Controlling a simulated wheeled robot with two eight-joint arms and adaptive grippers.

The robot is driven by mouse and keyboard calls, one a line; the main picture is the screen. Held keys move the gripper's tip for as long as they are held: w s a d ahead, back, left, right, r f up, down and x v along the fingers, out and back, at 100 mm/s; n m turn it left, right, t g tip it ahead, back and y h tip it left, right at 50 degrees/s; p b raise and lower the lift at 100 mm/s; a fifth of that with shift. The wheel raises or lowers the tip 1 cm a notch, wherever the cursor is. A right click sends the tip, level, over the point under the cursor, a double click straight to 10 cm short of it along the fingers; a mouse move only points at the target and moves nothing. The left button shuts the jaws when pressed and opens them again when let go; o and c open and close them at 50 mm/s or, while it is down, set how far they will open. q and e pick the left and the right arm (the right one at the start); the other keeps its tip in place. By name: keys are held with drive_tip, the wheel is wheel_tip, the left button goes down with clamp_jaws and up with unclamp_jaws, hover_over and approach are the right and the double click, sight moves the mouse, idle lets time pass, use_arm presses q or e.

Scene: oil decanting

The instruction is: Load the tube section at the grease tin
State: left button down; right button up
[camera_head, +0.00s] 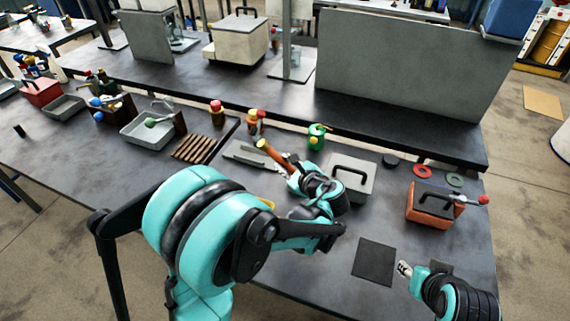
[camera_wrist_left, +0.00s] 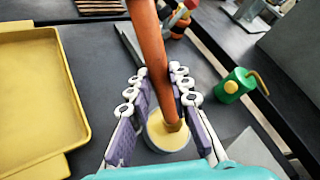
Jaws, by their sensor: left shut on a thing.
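My left gripper (camera_head: 284,165) is shut on a copper-brown tube section (camera_head: 268,150). In the left wrist view the tube (camera_wrist_left: 152,50) runs slanted between the two purple-padded fingers (camera_wrist_left: 155,110). Its near end lies over the pale yellow grease in a round tin (camera_wrist_left: 152,146). I cannot tell whether the end touches the grease or is just above it. In the head view the tin is hidden behind my gripper and arm. My right gripper (camera_head: 404,269) is at the lower right, away from the tube; its opening is unclear.
A yellow tray (camera_wrist_left: 70,95) lies left of the tin. A green can (camera_head: 316,140) stands beyond the gripper. A grey box (camera_head: 366,186) and an orange box (camera_head: 428,215) stand to the right. A dark mat (camera_head: 374,262) lies on clear table in front.

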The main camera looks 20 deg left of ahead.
drive_tip(key=shift+r, duration=0.1)
idle(0.3)
wheel_tip(320, 180, up, 5)
drive_tip(key=p, duration=0.5)
drive_tip(key=shift+r, duration=0.1)
idle(0.8)
